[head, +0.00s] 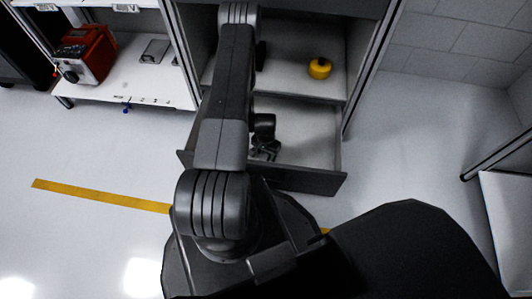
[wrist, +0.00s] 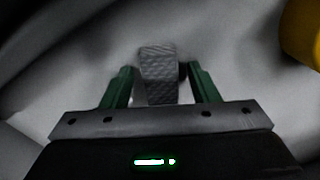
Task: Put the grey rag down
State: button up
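The grey rag (wrist: 158,75), with a textured surface, shows in the wrist view between the two green fingers of my gripper (wrist: 160,82). The fingers stand apart with the rag between them, and the gripper appears shut on it. The finger pads' contact with the rag is hard to see. In the head view my gripper (head: 265,150) is dark and small, over the open drawer (head: 310,135), partly behind my arm. I cannot make out the rag there.
A yellow round object (head: 320,68) stands behind the drawer, right of my arm; a yellow shape (wrist: 303,32) is at the wrist view's right edge. A red box (head: 88,55) sits on a white bench (head: 165,88) at left. The drawer's right part looks clear.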

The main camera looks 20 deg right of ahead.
aim_at(266, 154)
jog(key=shift+r, duration=0.15)
notch_tip(266, 154, up, 12)
jog(key=p, duration=0.3)
jog(key=shift+p, duration=0.4)
notch_tip(266, 154, down, 13)
jog(key=b, duration=0.4)
notch_tip(266, 154, up, 3)
jog(key=shift+r+p, duration=0.15)
jog(key=shift+p, duration=0.55)
jog(key=shift+r, duration=0.7)
